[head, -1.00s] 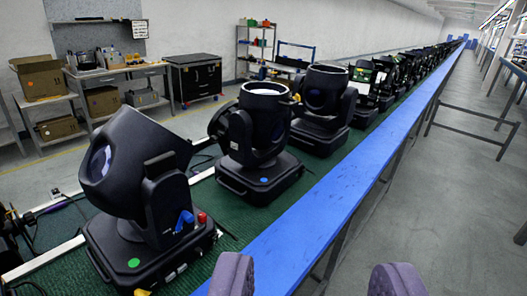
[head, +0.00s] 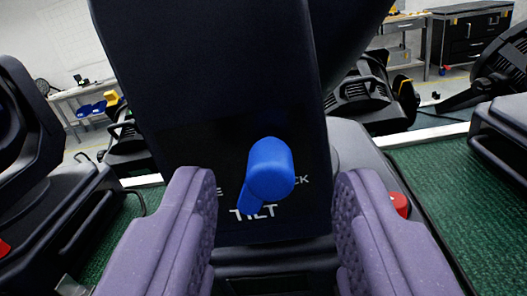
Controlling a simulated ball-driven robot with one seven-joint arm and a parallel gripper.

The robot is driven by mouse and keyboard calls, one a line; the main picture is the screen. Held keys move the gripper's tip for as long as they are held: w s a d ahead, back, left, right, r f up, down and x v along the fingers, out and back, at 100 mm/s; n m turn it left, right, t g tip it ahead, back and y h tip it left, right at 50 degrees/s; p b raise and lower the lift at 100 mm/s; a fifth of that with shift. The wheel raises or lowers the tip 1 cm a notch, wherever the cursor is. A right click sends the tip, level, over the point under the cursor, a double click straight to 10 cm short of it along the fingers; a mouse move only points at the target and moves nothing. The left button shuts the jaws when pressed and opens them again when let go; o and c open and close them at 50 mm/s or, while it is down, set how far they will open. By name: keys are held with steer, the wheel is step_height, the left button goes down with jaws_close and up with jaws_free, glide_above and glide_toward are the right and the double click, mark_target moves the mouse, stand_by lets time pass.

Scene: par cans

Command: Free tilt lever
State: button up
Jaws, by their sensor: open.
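The tilt lever (head: 270,170) is a blue rounded handle on the black arm (head: 220,90) of a moving-head light. It stands over white lettering that reads TILT, with parts of other words at either side. Its blue stem slants down to the left from the thick end. My gripper (head: 278,205) is open, with one purple padded finger to the left of the lever and one to the right. Gaps show between the lever and both fingers in the picture. How far the fingertips are from the panel in depth I cannot tell.
A red knob (head: 399,204) sits on the light's base, just right of my right finger. Other black lights stand at left (head: 35,150) and right (head: 505,130) on the green mat (head: 440,190). A workbench and a black cabinet (head: 470,45) are behind.

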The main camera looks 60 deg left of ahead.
steer(key=shift+w+a+r, duration=0.1)
steer(key=shift+w+a, duration=0.2)
steer(key=shift+a, duration=0.15)
jaws_close()
steer(key=shift+s, duration=0.1)
steer(key=n+b, duration=0.1)
steer(key=n, duration=0.1)
steer(key=n+b, duration=0.1)
steer(key=s+a+n+b, duration=0.1)
steer(key=n, duration=0.1)
steer(key=shift+n, duration=0.3)
steer(key=n+b, duration=0.1)
steer(key=n, duration=0.1)
steer(key=s+n+b, duration=0.1)
steer(key=n+b, duration=0.2)
steer(key=n, duration=0.1)
steer(key=shift+s+a, duration=0.15)
steer(key=shift+a, duration=0.25)
steer(key=shift+n+b, duration=0.3)
steer(key=shift+b, duration=0.05)
jaws_free()
